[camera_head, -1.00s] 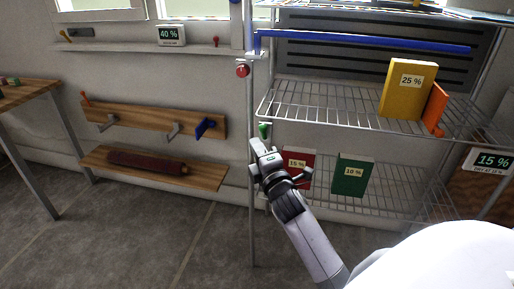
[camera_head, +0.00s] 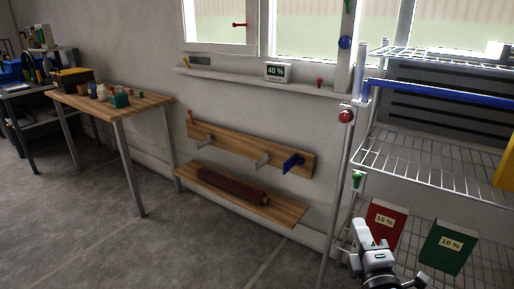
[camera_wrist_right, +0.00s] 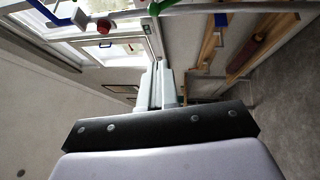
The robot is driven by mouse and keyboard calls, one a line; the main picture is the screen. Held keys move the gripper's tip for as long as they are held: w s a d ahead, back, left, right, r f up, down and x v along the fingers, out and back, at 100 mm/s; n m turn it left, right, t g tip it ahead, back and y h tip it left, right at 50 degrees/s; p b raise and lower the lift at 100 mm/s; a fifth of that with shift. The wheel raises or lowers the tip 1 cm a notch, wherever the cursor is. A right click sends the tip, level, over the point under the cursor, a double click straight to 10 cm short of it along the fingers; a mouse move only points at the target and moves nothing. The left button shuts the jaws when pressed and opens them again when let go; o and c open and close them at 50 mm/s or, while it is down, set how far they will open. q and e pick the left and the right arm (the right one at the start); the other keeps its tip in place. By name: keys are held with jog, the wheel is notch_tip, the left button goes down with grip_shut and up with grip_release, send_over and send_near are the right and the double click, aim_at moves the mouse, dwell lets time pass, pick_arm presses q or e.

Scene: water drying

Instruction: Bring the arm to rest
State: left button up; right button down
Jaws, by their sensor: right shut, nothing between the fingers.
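My right gripper (camera_head: 362,236) shows at the lower right of the head view, in front of the wire rack's post and left of the red box (camera_head: 384,224). It is shut with nothing in it. In the right wrist view the closed fingers (camera_wrist_right: 158,86) point away from the camera, with a window and wall beyond. My left gripper is in neither view.
The wire rack (camera_head: 428,165) fills the right side, with a green box (camera_head: 448,247) on its lower shelf. A wall shelf (camera_head: 240,196) holds a dark red roll (camera_head: 232,187). A wooden table (camera_head: 110,104) stands at the left. The floor between is clear.

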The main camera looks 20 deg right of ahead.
jog(key=s+a+f+m+g+y, duration=0.45)
jog(key=s+a+f+m, duration=0.3)
jog(key=f, duration=0.35)
jog(key=s+a+f+m+g+y, duration=0.3)
jog(key=s+a+f+m+g, duration=0.2)
jog(key=s+a+f+m, duration=0.35)
notch_tip(320, 180, up, 11)
jog(key=d+n+p, duration=0.2)
jog(key=p, duration=1.2)
jog(key=shift+s+d+f+t, duration=0.15)
jog(key=shift+s+d+t, duration=0.05)
jog(key=shift+t, duration=0.25)
